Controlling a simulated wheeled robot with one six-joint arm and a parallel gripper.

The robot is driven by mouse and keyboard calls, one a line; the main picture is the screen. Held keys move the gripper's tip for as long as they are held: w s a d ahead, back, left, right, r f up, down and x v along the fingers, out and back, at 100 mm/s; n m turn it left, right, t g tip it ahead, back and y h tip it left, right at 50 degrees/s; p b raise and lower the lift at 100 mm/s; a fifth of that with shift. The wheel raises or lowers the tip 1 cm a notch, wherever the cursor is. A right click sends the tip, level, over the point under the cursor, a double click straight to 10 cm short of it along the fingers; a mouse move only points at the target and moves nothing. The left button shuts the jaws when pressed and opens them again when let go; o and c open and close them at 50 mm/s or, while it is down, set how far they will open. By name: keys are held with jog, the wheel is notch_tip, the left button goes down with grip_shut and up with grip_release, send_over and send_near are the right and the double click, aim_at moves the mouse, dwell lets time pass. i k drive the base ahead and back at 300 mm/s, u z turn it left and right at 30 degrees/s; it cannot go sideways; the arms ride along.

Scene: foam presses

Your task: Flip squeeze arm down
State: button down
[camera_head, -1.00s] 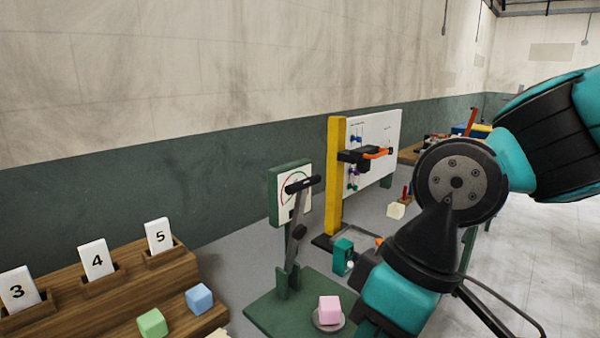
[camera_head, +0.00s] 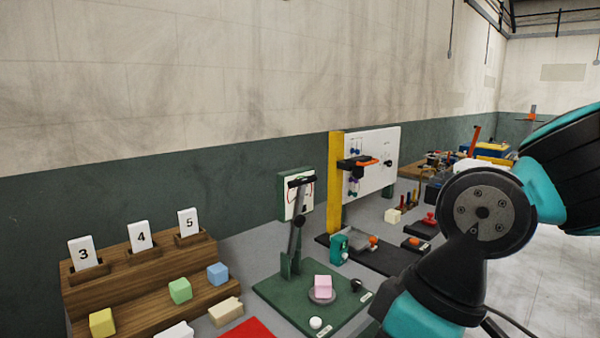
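The squeeze arm (camera_head: 296,235) is a dark grey lever with a black crossbar at its top. It stands raised and nearly upright on a green base (camera_head: 268,291), in front of a white dial gauge (camera_head: 305,201) in a green frame. A pink foam cube (camera_head: 323,283) sits on a round grey plate (camera_head: 320,298) on the same base, to the right of the lever's foot. The plate is clear of the lever. My teal and black arm comes in from the right and leaves the view at the bottom right. My gripper is out of view.
A wooden stepped rack (camera_head: 125,268) with number cards and foam cubes stands at left. A second press with a yellow post (camera_head: 336,180) and a white board (camera_head: 382,155) stands behind right. A white ball (camera_head: 316,323) and a red mat (camera_head: 246,331) lie in front.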

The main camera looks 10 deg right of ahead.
aim_at(298, 220)
jog(key=z, duration=0.35)
jog(key=i, duration=1.35)
jog(key=u, duration=0.2)
